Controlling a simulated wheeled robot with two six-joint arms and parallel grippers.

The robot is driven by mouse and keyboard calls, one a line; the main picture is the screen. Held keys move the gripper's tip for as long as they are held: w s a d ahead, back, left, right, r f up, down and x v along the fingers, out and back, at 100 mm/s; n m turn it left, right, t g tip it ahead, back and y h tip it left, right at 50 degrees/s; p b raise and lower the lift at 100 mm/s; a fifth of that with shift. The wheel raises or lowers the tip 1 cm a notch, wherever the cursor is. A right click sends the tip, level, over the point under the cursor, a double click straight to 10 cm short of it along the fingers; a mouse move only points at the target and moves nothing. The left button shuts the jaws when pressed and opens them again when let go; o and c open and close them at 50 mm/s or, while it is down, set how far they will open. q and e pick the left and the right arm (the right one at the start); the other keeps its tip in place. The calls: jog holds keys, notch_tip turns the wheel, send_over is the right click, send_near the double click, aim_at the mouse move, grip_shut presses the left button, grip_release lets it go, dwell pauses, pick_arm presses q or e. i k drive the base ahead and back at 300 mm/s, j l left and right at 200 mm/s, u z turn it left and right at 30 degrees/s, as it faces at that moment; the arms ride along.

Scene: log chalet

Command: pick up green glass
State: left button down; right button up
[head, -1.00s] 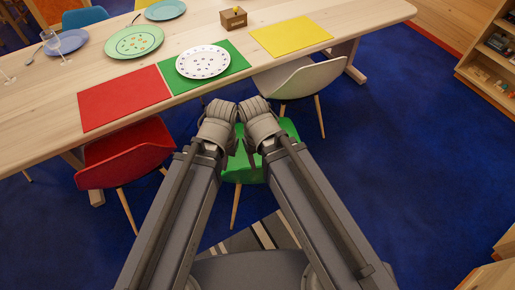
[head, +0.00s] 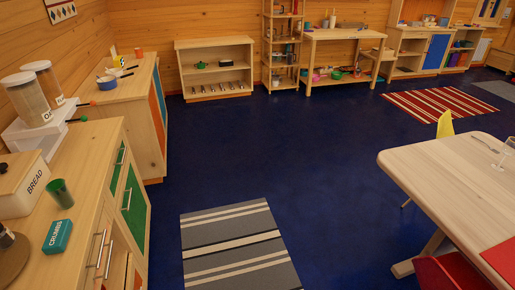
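A green glass (head: 60,193) stands upright on the wooden counter (head: 88,160) at the left of the head view. It is between the bread box (head: 24,183) and a teal box marked with letters (head: 57,236). Neither of my grippers shows in the head view now, so I cannot see whether they are open or shut.
Cereal dispensers (head: 42,92) stand farther back on the counter. A striped grey rug (head: 238,245) lies on the blue floor. The wooden table (head: 455,175) and a red chair (head: 450,273) are at the right. The floor between counter and table is clear.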

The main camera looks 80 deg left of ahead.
aim_at(62, 195)
jog(key=u, duration=4.45)
jog(key=k+l+u, duration=0.1)
jog(key=u, duration=0.3)
jog(key=k+l+u, duration=0.1)
jog(key=u, duration=0.25)
jog(key=k+l+u, duration=0.1)
jog(key=u, duration=0.3)
jog(key=k+u, duration=0.15)
jog(key=u, duration=0.25)
jog(key=i, duration=0.5)
jog(key=k, duration=0.4)
